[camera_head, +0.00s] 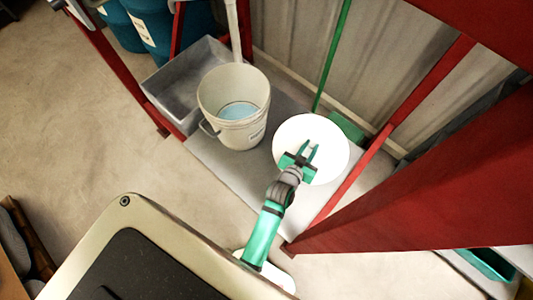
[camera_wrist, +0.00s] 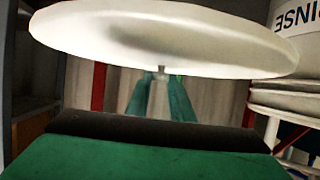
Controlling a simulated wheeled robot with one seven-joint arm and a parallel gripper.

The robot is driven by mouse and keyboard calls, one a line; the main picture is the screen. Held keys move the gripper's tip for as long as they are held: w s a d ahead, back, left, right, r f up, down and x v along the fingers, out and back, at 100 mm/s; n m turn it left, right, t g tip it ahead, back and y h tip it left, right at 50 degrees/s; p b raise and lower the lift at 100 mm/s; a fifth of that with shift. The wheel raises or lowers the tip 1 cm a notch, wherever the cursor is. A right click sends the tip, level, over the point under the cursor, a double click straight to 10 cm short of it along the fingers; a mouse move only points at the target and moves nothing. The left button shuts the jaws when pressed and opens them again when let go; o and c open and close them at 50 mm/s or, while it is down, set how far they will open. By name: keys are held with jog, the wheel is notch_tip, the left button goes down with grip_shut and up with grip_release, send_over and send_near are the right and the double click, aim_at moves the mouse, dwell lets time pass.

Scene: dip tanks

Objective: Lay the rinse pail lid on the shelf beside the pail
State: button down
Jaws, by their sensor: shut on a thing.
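The rinse pail (camera_head: 222,92) is a pale bucket, open on top with light blue liquid inside, standing on the grey shelf (camera_head: 222,163). Part of it shows at the right edge of the wrist view (camera_wrist: 290,50), its lettering upside down. The lid (camera_head: 325,160) is a round white disc to the right of the pail. In the wrist view the lid (camera_wrist: 160,35) spans the top, with a small stem at its middle. My gripper (camera_head: 309,147) is shut on the lid at that middle. The lid covers the shelf's right part; I cannot tell whether they touch.
A grey open bin (camera_head: 185,85) stands left of the pail. Red posts (camera_head: 365,165) frame the shelf. A green pole (camera_head: 333,55) leans behind, beside a green block (camera_head: 347,127). Bare shelf lies in front of the pail.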

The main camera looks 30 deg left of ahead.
jog(key=shift+n+y, duration=0.7)
jog(key=shift+y, duration=0.1)
jog(key=s+a+f, duration=0.1)
jog(key=s, duration=0.1)
jog(key=s+a+f, duration=0.1)
jog(key=s+f, duration=0.1)
jog(key=s+a+f, duration=0.1)
jog(key=s, duration=0.1)
jog(key=shift+a+f, duration=0.25)
jog(key=shift+f, duration=0.05)
jog(key=s+d+f+n+y, duration=0.1)
jog(key=s+f, duration=0.3)
jog(key=s, duration=0.4)
jog(key=s+f, duration=0.4)
jog(key=s, duration=0.4)
jog(key=w+f, duration=0.2)
jog(key=w, duration=0.2)
jog(key=w+d+f, duration=0.1)
jog(key=w+f, duration=0.2)
jog(key=w, duration=0.1)
jog(key=w+f, duration=0.3)
jog(key=w, duration=0.1)
jog(key=shift+w+d+f, duration=0.15)
jog(key=shift+w, duration=0.1)
jog(key=shift+w+f, duration=0.55)
jog(key=shift+f, duration=0.05)
jog(key=shift+d+f, duration=0.1)
jog(key=shift+f, duration=1.5)
